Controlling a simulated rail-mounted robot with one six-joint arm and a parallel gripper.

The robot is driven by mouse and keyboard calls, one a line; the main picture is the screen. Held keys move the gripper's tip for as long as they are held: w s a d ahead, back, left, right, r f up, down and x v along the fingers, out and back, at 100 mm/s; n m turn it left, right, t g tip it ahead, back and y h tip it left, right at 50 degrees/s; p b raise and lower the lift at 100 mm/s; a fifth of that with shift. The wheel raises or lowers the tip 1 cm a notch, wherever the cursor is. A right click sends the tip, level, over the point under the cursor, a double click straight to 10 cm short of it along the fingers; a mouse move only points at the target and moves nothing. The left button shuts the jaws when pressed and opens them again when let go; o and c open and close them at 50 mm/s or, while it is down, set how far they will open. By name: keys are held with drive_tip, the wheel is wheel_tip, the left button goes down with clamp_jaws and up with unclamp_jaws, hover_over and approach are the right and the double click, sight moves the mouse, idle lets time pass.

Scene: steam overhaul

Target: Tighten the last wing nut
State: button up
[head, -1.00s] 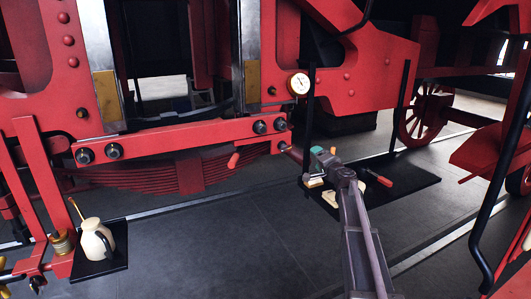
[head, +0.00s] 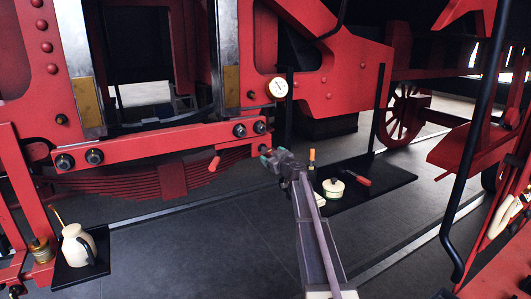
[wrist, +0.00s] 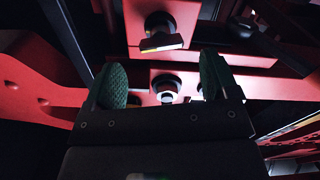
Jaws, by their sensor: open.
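Dark round fasteners sit in two pairs on the red bar (head: 165,143), a left pair (head: 94,156) and a right pair (head: 239,130); at this size I cannot tell which is the last wing nut. In the wrist view, a dark fastener with a flat wing-like bar (wrist: 160,41) is above and beyond my gripper (wrist: 164,82). Another round fastener with a bright end (wrist: 165,90) shows between the fingers, partly hidden by the gripper body. In the head view my gripper (head: 268,157) is just below and right of the bar's right end. Its green-padded fingers are open and empty.
A black shelf (head: 385,182) behind my arm holds a pale round tin (head: 333,188) and red-handled tool (head: 357,178). A cream jug (head: 78,245) stands at lower left.

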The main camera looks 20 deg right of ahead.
sight(266, 150)
drive_tip(key=w, duration=0.5)
drive_tip(key=shift+w+a, duration=0.3)
drive_tip(key=shift+w, duration=0.05)
drive_tip(key=c, duration=0.9)
drive_tip(key=shift+m, duration=1.6)
drive_tip(key=o, duration=0.9)
drive_tip(key=shift+s, duration=0.1)
drive_tip(key=s+d, duration=0.1)
drive_tip(key=s, duration=0.9)
drive_tip(key=shift+s, duration=0.35)
